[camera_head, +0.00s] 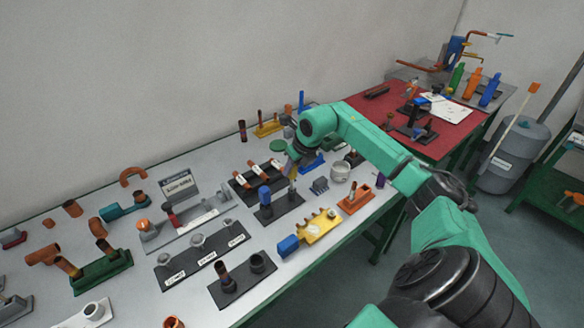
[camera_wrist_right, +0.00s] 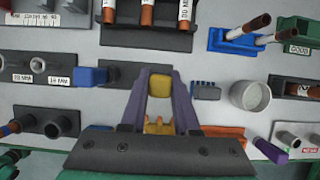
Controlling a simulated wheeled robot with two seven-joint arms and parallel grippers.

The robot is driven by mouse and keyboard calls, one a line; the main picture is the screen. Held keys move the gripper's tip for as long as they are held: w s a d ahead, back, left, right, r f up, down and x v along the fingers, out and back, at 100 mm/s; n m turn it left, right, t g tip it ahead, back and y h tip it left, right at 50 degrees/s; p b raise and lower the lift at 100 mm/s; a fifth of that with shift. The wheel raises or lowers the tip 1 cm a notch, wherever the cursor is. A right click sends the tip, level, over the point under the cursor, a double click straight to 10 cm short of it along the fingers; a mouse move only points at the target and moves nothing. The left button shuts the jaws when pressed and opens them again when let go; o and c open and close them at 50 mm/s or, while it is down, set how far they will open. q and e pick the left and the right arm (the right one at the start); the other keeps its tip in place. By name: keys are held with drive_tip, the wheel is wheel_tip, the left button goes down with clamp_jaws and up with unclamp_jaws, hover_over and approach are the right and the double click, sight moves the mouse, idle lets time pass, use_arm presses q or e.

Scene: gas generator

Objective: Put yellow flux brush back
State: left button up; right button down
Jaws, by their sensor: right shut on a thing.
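My right gripper (camera_head: 292,174) reaches down over the grey workbench. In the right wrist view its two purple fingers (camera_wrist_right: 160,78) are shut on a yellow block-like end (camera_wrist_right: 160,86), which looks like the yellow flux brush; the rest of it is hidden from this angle. It is above or at a black stand (camera_head: 280,211), which also shows in the wrist view (camera_wrist_right: 125,73) and carries a blue piece (camera_head: 264,194). I cannot tell whether the brush touches the stand. My left gripper is not in view.
A black rack with copper pipes (camera_head: 240,187) lies behind the stand. A grey ribbed block (camera_head: 320,186), a white cup (camera_head: 340,172) and an orange holder (camera_head: 355,201) are to the right. A yellow fixture (camera_head: 317,230) is in front. The bench is crowded.

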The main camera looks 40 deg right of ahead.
drive_tip(key=shift+f+b, duration=0.8)
drive_tip(key=shift+f, duration=0.3)
drive_tip(key=shift+f, duration=0.1)
drive_tip(key=c, duration=0.6)
unclamp_jaws()
drive_tip(key=b+v, duration=0.2)
drive_tip(key=v, duration=1.2)
drive_tip(key=shift+s+r, duration=0.15)
drive_tip(key=shift+r, duration=0.2)
